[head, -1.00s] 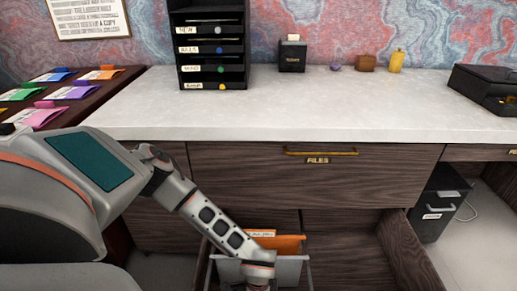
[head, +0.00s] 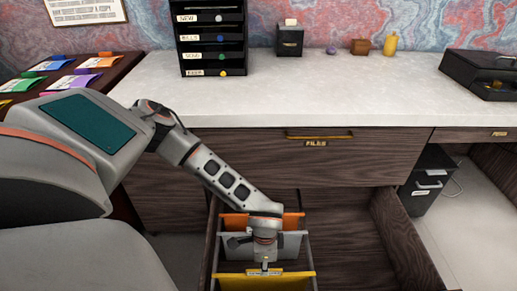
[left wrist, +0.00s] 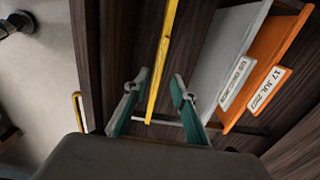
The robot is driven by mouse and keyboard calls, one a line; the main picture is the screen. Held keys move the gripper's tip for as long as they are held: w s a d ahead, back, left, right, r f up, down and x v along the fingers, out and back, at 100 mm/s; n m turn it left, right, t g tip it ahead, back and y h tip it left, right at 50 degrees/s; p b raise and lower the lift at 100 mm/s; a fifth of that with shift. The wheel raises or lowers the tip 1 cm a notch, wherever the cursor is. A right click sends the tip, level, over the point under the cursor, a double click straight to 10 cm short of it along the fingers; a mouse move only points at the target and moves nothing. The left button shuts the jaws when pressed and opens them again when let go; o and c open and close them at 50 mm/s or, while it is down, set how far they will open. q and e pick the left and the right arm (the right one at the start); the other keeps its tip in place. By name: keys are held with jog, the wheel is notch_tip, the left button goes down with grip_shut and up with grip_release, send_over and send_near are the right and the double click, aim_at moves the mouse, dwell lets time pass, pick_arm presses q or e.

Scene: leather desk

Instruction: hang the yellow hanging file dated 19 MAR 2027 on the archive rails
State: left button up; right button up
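A yellow hanging file (head: 290,284) hangs at the near end of the open drawer in the head view. Its label is too small to read. In the left wrist view the yellow file (left wrist: 161,65) shows edge-on as a narrow bar. My left gripper (head: 264,268) is over the yellow file, pointing down. In the left wrist view my left gripper (left wrist: 158,88) is open, with the yellow bar between its fingers and a gap on both sides. Thin metal rails (head: 309,250) run along the files. My right gripper is not in view.
A grey file (head: 291,244) and an orange file (head: 236,221) hang behind the yellow one; the orange label seems to read 17 JUL. The drawer's right part (head: 345,245) is empty. The white desktop (head: 300,105) holds a black letter tray (head: 212,40).

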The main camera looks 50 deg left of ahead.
pick_arm(q)
notch_tip(320, 180, up, 2)
jog(key=shift+s, duration=0.1)
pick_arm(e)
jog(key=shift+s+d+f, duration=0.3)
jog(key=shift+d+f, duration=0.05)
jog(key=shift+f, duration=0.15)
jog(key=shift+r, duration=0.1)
